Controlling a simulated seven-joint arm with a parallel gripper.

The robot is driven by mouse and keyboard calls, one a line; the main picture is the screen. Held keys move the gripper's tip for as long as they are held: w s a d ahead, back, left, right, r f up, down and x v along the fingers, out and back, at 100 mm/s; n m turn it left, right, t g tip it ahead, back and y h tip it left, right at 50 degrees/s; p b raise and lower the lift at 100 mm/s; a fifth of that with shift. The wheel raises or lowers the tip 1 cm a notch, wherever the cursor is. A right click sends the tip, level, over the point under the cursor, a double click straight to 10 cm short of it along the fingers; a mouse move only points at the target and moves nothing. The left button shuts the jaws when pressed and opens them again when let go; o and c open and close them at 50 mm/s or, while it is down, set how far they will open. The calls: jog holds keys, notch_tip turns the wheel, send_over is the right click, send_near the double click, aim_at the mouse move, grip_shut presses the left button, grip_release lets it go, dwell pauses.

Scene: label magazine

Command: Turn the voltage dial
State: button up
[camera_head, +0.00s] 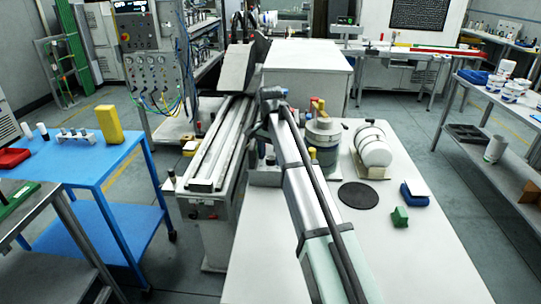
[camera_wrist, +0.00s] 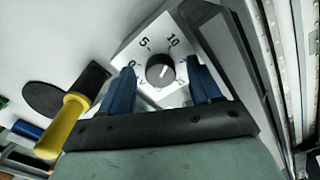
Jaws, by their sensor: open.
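The voltage dial (camera_wrist: 160,70) is a round dark knob on a pale scale plate (camera_wrist: 133,52) marked with numbers such as 0, 5 and 10. In the wrist view my gripper (camera_wrist: 162,82) has its two blue fingers apart, one on each side of the knob. I cannot tell whether the fingers touch it. A pale pointer line on the knob shows toward its right side. In the head view my arm reaches over the white table and hides the dial and my gripper.
A yellow handle (camera_wrist: 62,125) stands close to my left finger in the wrist view. On the white table (camera_head: 420,260) are a black disc (camera_head: 358,195), a green block (camera_head: 400,217), a blue item (camera_head: 415,195) and white rolls (camera_head: 374,148). The table's near right is clear.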

jog(key=shift+c, duration=0.4)
jog(key=c, duration=0.9)
jog(key=shift+c, duration=0.2)
jog(key=n, duration=0.5)
jog(key=shift+n, duration=0.4)
jog(key=n, duration=0.5)
jog(key=shift+d, duration=0.1)
jog(key=n, duration=0.5)
jog(key=shift+n, duration=0.4)
jog(key=n, duration=0.4)
jog(key=shift+w+d+n, duration=0.1)
jog(key=shift+n, duration=0.3)
